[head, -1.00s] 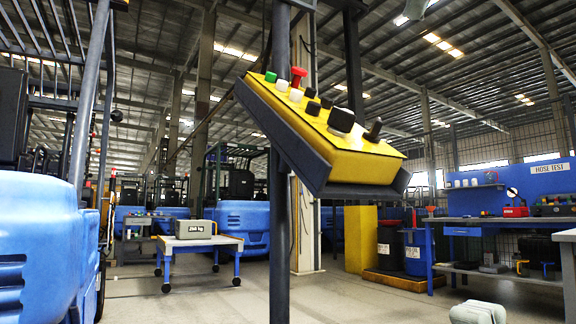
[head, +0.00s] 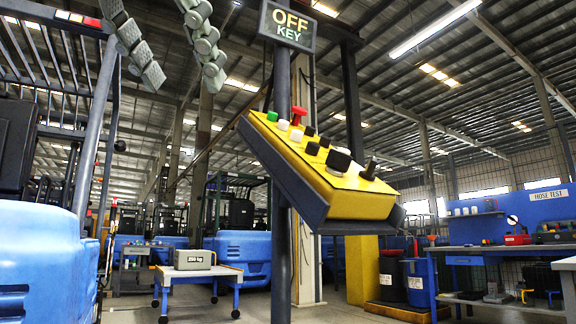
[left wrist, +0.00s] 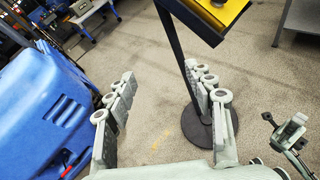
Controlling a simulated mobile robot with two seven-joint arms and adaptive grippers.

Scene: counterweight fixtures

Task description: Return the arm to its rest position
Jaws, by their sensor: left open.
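My left gripper (head: 184,76) hangs into the top left of the head view, its two grey segmented fingers spread and empty. The fingers also show in the left wrist view (left wrist: 160,76), apart, with only floor between their tips. The yellow control box (head: 318,178) is tilted on a dark post, right of and below the gripper in the head view. It carries a red button, black knobs and white and green buttons. In the left wrist view a corner of the box (left wrist: 215,14) shows at the top. My right gripper cannot be made out.
An OFF KEY sign (head: 287,25) tops the post. Blue forklifts (head: 40,255) stand at left. A cart with a 250 kg weight (head: 193,260) is behind; a blue HOSE TEST bench (head: 505,250) is right. The post's round base (left wrist: 205,126) is on open floor.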

